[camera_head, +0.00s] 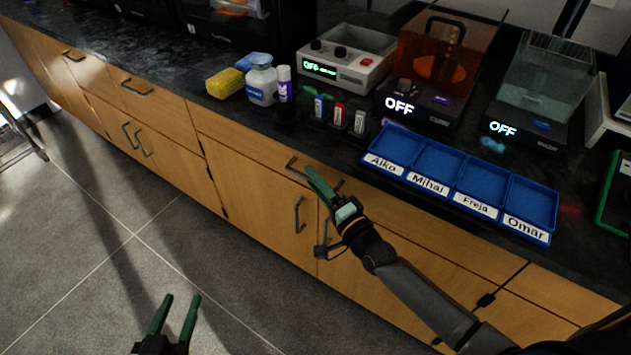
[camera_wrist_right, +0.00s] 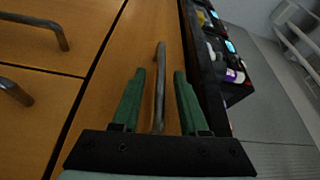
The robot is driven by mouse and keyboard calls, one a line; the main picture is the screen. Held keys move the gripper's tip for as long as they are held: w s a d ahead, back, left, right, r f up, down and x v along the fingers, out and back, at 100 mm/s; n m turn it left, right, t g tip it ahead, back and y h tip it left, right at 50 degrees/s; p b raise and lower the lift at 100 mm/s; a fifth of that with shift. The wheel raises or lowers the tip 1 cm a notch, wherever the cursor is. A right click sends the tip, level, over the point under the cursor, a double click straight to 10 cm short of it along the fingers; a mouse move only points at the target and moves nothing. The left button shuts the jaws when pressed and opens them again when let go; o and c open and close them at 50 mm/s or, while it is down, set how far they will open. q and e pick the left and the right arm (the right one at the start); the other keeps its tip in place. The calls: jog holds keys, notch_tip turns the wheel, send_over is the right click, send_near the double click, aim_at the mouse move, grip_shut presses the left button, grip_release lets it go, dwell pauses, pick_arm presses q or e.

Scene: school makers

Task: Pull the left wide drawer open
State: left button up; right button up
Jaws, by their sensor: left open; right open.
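The wide wooden drawer front (camera_head: 245,143) lies under the counter edge and looks closed. Its dark bar handle (camera_head: 292,165) is partly covered by my right gripper (camera_head: 322,183) in the head view. In the right wrist view the handle (camera_wrist_right: 160,85) runs between the two green fingers of my right gripper (camera_wrist_right: 159,76). Those fingers are apart, one on each side of the bar, with a visible gap on both sides. My left gripper (camera_head: 181,298) is open and empty, low over the floor, away from the cabinets.
Cabinet door handles (camera_head: 299,214) sit below the drawer. On the black counter are a blue labelled tray (camera_head: 408,150), a yellow sponge (camera_head: 225,83), a white bottle (camera_head: 262,82) and several machines. More drawers (camera_head: 150,101) lie to the left. The grey floor (camera_head: 90,255) in front is clear.

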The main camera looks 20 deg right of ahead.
jog(key=shift+c, duration=0.3)
grip_shut()
dwell(1.1)
